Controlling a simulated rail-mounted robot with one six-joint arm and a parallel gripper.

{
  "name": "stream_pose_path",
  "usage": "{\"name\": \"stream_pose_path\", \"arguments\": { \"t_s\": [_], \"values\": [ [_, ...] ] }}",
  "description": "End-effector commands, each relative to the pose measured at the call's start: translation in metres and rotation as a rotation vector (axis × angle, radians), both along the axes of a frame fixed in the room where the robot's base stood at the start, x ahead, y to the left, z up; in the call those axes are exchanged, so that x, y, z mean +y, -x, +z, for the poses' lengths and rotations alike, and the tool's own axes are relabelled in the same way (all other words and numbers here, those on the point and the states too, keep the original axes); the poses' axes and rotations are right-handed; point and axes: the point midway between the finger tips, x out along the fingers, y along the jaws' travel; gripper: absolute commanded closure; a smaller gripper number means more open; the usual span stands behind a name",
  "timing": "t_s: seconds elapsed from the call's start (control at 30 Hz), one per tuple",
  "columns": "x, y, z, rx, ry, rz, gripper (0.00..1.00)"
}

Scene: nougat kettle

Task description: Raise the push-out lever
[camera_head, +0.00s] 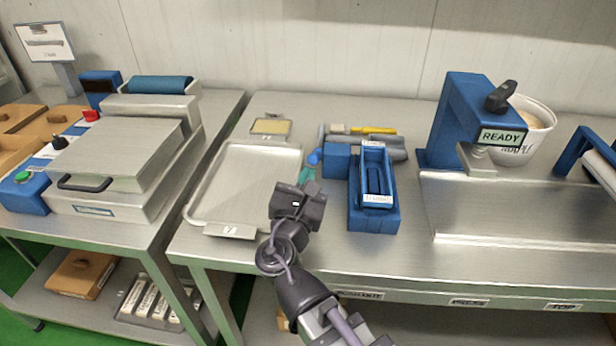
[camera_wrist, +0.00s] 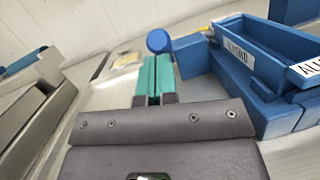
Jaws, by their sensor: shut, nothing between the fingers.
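The push-out lever appears to be the short arm with a round blue knob (camera_head: 314,157) on the left side of the blue mould stand (camera_head: 373,218). The knob also shows in the wrist view (camera_wrist: 158,41), just beyond my fingertips. My gripper (camera_head: 306,175) has teal fingers, which also show in the wrist view (camera_wrist: 154,62). The fingers are shut together with nothing between them. They point at the knob from the near side; I cannot tell whether they touch it. A blue mould box (camera_head: 375,165) with a white label sits on the stand.
A shallow metal tray (camera_head: 215,190) lies to the left of my gripper. Tools with a yellow handle (camera_head: 373,131) lie behind the stand. A blue machine marked READY (camera_head: 465,115) and a white pot (camera_head: 537,120) stand at the right. A press (camera_head: 120,150) is on the left table.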

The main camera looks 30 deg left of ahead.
Motion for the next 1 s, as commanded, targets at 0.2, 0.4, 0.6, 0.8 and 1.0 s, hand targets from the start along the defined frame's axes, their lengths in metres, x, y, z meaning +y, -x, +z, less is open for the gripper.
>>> {"name": "stream_pose_path", "arguments": {
  "t_s": [0.2,0.4,0.6,0.8,1.0],
  "values": [
    [0.002,-0.004,0.015,0.000,0.000,-0.001,1.00],
    [0.004,-0.009,0.022,0.000,0.000,-0.001,1.00],
    [0.004,-0.008,0.021,0.000,0.000,-0.001,1.00],
    [-0.004,0.005,0.019,0.000,0.000,-0.004,1.00],
    [-0.021,0.039,0.014,0.001,0.000,-0.009,1.00]
  ]
}}
